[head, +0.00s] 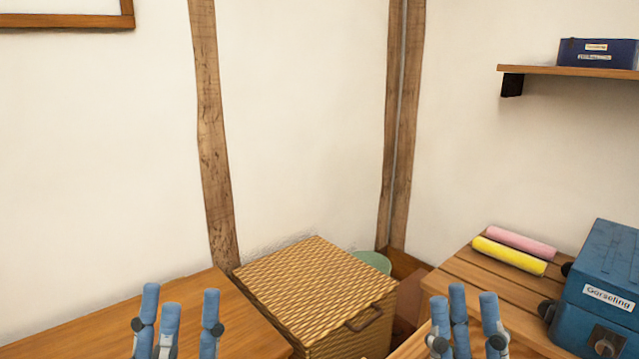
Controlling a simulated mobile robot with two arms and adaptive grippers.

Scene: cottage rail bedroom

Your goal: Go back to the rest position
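My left gripper (176,305) shows at the bottom left, in front of the wooden surface (228,308). Its blue fingers point up and stand apart, with nothing between them. My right gripper (464,306) shows at the bottom, right of centre, in front of the slatted wooden top (497,290). Its blue fingers also point up, spread and empty. The lower parts of both grippers are cut off by the picture's bottom edge.
A lidded wicker basket (312,285) stands between the grippers, with a green container (374,261) behind it. A pink roll (520,243), a yellow roll (508,257) and a blue box (608,277) rest at right. A wall shelf (560,71) holds a dark blue box (598,53).

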